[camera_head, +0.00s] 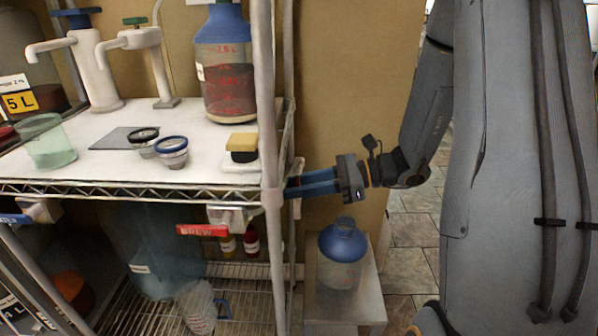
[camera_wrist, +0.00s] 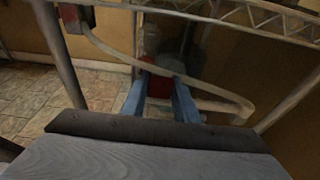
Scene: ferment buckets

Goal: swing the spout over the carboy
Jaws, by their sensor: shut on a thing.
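My gripper (camera_head: 318,183) reaches in from the right at the shelf's edge, beside the front right post. In the wrist view its two blue fingers (camera_wrist: 160,92) close on a pale curved tube, the spout (camera_wrist: 222,97). The spout runs from a red-handled fitting at upper left to a bend at lower right. In the head view the spout is mostly hidden by the post and gripper. A clear carboy with a blue cap (camera_head: 342,262) stands on a small stand below and right of the gripper. A large bluish vessel (camera_head: 158,250) stands under the shelf.
The white shelf (camera_head: 95,172) holds two taps (camera_head: 88,60), a blue-capped jug (camera_head: 228,75), a beaker (camera_head: 46,142), small cups (camera_head: 172,152) and a sponge (camera_head: 242,147). Tiled floor (camera_head: 410,240) is open behind my arm.

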